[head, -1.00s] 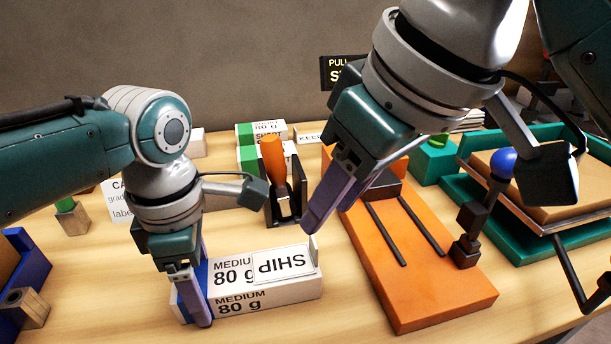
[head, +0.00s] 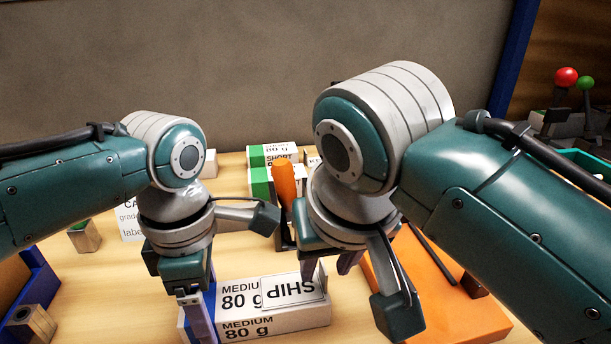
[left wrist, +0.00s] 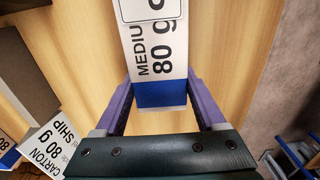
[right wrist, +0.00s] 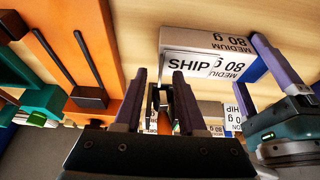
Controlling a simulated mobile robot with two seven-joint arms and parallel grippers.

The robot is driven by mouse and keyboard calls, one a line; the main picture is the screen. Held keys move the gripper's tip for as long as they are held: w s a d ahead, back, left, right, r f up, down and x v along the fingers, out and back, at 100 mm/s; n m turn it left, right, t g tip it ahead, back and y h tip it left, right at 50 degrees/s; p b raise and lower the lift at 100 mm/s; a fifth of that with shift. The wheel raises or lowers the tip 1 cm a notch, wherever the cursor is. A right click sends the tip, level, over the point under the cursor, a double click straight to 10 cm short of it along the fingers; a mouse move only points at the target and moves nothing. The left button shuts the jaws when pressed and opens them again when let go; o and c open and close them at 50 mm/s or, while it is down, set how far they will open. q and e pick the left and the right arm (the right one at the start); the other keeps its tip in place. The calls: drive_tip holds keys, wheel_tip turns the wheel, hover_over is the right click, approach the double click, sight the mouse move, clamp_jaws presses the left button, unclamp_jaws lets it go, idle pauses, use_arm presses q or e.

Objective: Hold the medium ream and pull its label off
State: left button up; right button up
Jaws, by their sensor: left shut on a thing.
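The medium ream (head: 262,325), white with a blue end, lies on the table at the front. Its SHIP label (head: 295,290) lies over the right part of the top, and also shows in the right wrist view (right wrist: 190,65). My left gripper (head: 203,305) is shut on the ream across its blue end; the left wrist view shows a finger on each side of that end (left wrist: 160,94). My right gripper (right wrist: 162,80) is open and empty, its fingers near the label end of the ream.
An orange board (head: 440,300) with dark rails lies right of the ream. Behind stand an orange-handled tool (head: 284,183) and green-ended short reams (head: 272,153). A white carton card (head: 130,222) and a wooden block (head: 32,325) are at the left.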

drive_tip(key=shift+x, duration=0.85)
clamp_jaws()
idle(1.6)
drive_tip(key=shift+r, duration=2.3)
drive_tip(key=shift+r, duration=1.5)
